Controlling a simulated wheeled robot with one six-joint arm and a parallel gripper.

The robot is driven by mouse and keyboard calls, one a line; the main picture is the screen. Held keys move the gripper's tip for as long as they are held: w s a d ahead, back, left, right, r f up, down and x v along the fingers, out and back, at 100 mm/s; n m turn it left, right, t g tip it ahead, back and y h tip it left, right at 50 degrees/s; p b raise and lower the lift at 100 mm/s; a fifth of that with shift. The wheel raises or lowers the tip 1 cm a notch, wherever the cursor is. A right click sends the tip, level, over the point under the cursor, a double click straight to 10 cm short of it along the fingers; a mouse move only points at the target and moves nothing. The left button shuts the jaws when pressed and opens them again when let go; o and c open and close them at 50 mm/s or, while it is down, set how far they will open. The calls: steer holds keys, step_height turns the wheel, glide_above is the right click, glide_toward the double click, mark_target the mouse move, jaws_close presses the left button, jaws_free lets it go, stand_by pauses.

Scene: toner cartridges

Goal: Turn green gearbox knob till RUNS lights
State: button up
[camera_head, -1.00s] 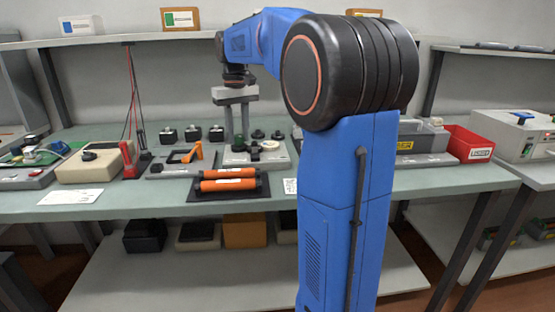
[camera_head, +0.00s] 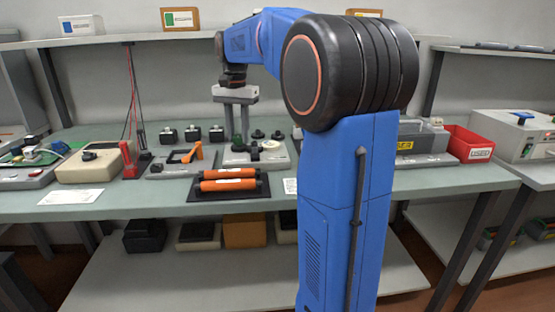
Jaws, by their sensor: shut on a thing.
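My gripper (camera_head: 237,138) points straight down over a pale grey gearbox unit (camera_head: 283,159) in the middle of the bench. Its two grey fingers are closed around a dark green knob (camera_head: 237,144) at the unit's left rear, which the fingers partly hide. The unit also carries a cream round knob (camera_head: 270,146) and small dark knobs (camera_head: 258,134) to the right of my gripper. The knob's exact angle is too small to tell. I cannot make out a lit RUNS lamp.
A dark tray with two orange rollers (camera_head: 228,185) lies in front of the unit. To its left is a grey unit with an orange handle (camera_head: 196,151). Several black knobs (camera_head: 192,133) stand behind that. A red bin (camera_head: 470,146) stands at the right.

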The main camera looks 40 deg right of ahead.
steer(key=m, duration=0.4)
steer(key=shift+m, duration=0.4)
steer(key=m, duration=0.4)
steer(key=shift+m, duration=0.4)
steer(key=o, duration=0.9)
steer(key=shift+c, duration=0.2)
